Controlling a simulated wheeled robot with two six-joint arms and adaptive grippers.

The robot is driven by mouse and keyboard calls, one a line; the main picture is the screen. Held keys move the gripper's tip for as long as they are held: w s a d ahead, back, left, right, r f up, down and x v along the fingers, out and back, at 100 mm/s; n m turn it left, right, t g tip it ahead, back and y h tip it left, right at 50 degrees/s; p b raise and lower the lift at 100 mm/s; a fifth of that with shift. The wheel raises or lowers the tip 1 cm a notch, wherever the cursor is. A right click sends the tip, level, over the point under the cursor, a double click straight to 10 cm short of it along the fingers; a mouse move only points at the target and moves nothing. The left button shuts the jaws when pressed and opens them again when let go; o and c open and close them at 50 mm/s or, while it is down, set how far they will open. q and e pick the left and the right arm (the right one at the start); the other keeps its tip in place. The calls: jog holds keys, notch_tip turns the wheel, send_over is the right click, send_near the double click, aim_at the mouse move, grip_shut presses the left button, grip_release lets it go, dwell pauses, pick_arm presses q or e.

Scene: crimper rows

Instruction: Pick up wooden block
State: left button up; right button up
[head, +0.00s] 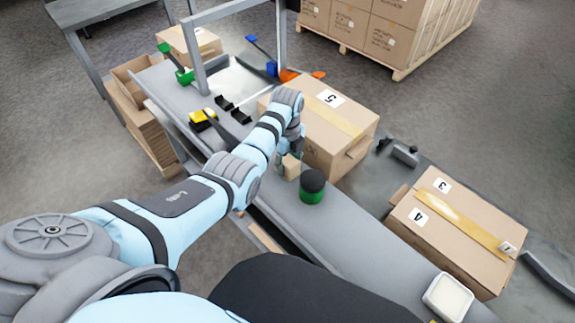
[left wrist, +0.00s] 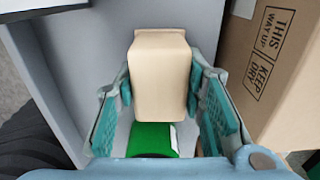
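The wooden block (head: 291,167) is a small pale tan piece in the head view, beside a green can with a black lid (head: 312,187). In the left wrist view the block (left wrist: 160,75) fills the space between the two fingers. My left gripper (head: 283,160) is partly hidden by its own arm in the head view. In the left wrist view its teal finger pads (left wrist: 160,92) press against both sides of the block. Whether the block touches the bench is hard to tell. My right gripper is not in view.
The grey bench (head: 365,228) runs diagonally. A large carton labelled 5 (head: 320,120) stands close behind the block. Another carton (head: 450,235) sits at right, with a white tray (head: 447,297) near it. A metal frame (head: 238,12) and small tools are further left.

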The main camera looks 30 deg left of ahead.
pick_arm(q)
jog(key=c, duration=0.5)
notch_tip(320, 180, up, 15)
jog(key=p, duration=0.4)
notch_tip(320, 180, up, 5)
jog(key=p, duration=0.6)
send_over(287, 159)
jog(key=shift+b, duration=0.35)
jog(key=o, duration=0.7)
jog(key=c, duration=0.5)
jog(key=shift+o, duration=0.2)
